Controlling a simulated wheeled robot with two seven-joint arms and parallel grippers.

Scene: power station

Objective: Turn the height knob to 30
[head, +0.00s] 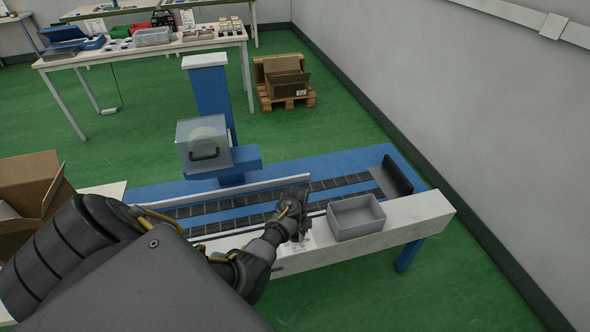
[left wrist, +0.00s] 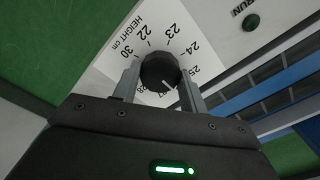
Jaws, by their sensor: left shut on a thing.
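The black round height knob (left wrist: 160,70) sits on a white dial plate (left wrist: 118,58) marked "HEIGHT cm". The numbers 30, 22, 23, 24 and 25 show around it in the left wrist view, and part of 28 shows below. A short pale line on the knob points down and slightly right in that view, between 25 and 28. My left gripper (left wrist: 161,86) is shut on the knob, one finger on each side. In the head view my left gripper (head: 301,234) is at the conveyor's front ledge and hides the knob. My right gripper is out of view.
A grey open bin (head: 356,217) stands on the white ledge (head: 421,216) right of my left gripper. The blue conveyor (head: 250,215) runs behind it. A cardboard box (head: 30,190) is at the left.

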